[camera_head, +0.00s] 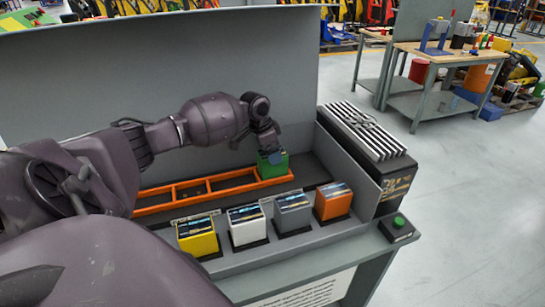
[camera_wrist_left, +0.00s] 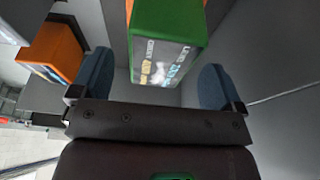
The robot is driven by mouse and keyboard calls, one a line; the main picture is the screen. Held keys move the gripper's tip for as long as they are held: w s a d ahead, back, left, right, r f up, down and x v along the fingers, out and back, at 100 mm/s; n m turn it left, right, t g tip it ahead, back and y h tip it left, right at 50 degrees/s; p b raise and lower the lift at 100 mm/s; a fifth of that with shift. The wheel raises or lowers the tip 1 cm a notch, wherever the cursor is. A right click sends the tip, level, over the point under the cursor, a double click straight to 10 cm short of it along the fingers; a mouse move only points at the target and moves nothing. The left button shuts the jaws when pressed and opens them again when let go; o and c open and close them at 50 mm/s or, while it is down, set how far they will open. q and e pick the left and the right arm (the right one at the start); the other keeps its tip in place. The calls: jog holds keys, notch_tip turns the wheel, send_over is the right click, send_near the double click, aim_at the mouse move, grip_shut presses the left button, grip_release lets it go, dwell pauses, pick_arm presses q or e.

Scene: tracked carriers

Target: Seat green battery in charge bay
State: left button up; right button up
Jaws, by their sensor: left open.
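The green battery (camera_head: 274,170) is at the right end of the orange rack (camera_head: 205,188) on the bench. Whether it is fully down in that compartment is hidden. My left gripper (camera_head: 268,154) is right above it, pointing down. In the left wrist view the green battery (camera_wrist_left: 168,30) lies between the two blue fingers of my left gripper (camera_wrist_left: 152,80), with a gap visible on each side. The gripper is open. The rack's other compartments look empty. No part is marked as the charge bay. My right gripper is not in view.
In front of the rack stand a yellow battery (camera_head: 197,238), a white battery (camera_head: 247,225), a grey battery (camera_head: 292,212) and an orange battery (camera_head: 333,200). A black finned unit (camera_head: 372,140) stands at right, near a green button (camera_head: 399,221). A grey panel (camera_head: 180,60) rises behind.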

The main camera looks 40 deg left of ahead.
pick_arm(q)
jog(key=v, duration=0.6)
jog(key=shift+r, duration=0.1)
dwell(0.5)
